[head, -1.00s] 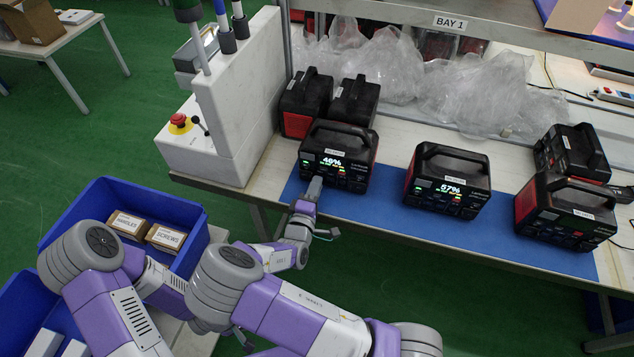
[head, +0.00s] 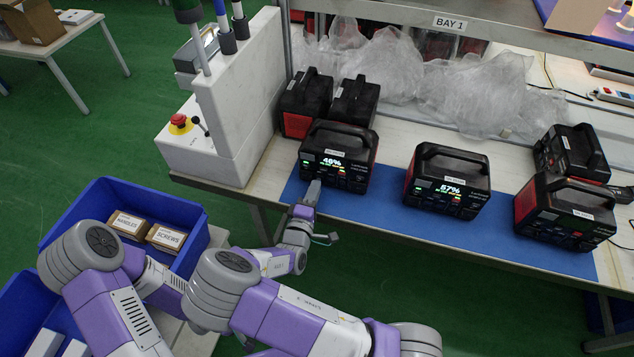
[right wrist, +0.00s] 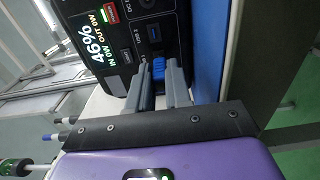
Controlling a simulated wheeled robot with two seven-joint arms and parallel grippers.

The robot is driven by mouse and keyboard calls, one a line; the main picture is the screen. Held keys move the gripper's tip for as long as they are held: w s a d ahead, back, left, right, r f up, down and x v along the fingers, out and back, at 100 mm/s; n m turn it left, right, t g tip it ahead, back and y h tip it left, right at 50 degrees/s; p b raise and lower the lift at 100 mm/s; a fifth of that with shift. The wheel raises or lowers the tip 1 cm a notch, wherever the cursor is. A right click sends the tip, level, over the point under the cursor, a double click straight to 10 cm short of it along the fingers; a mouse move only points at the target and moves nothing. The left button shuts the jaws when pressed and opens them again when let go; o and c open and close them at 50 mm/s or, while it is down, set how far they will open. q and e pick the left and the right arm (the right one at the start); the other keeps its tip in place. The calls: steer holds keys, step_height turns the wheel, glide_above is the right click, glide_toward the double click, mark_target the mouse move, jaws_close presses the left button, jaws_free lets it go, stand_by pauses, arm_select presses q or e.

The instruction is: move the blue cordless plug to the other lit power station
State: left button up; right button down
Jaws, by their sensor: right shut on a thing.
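The left lit power station (head: 352,140) is black and stands on the blue mat, its screen reading about 46%. The other lit power station (head: 447,178), reading 57%, stands to its right. My right gripper (head: 314,186) is at the front of the left lit station. In the right wrist view, its fingers (right wrist: 162,80) are shut on the small blue plug (right wrist: 158,68), at the station's front panel (right wrist: 150,15) beside a blue port. I cannot tell whether the plug is seated. The plug is hidden in the head view. My left gripper is hidden behind my arms.
Unlit black stations stand at the right (head: 568,208) and behind the left lit one (head: 305,100). The blue mat (head: 385,212) is bare between the two lit stations. A white cabinet (head: 240,110) stands at the left table end. Blue crates (head: 190,205) are lower left.

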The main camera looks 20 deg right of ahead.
steer(key=shift+v, duration=1.4)
